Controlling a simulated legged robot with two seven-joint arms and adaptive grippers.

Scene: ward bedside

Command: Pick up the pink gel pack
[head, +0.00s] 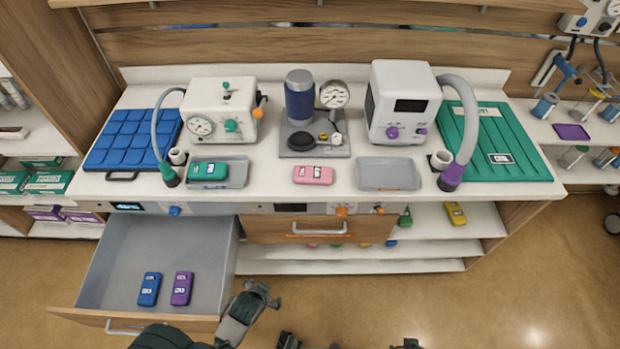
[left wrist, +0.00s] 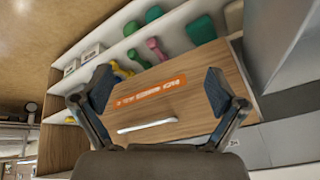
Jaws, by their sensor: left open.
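The pink gel pack (head: 313,174) lies flat on the white counter, between two grey trays, in the head view. It does not show in the left wrist view. My left gripper (head: 264,298) is low in front of the counter, right of the open drawer and well away from the pack. In the left wrist view the left gripper's (left wrist: 160,92) fingers are spread with nothing between them, facing a closed wooden drawer with an orange label.
A green pack (head: 208,170) lies in the left tray (head: 238,172); the right tray (head: 388,175) is empty. A gauge stand (head: 315,146) is behind the pink pack. The open drawer (head: 190,250) holds a blue pack (head: 149,289) and a purple pack (head: 181,288). The closed drawer (head: 285,230) is below the counter.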

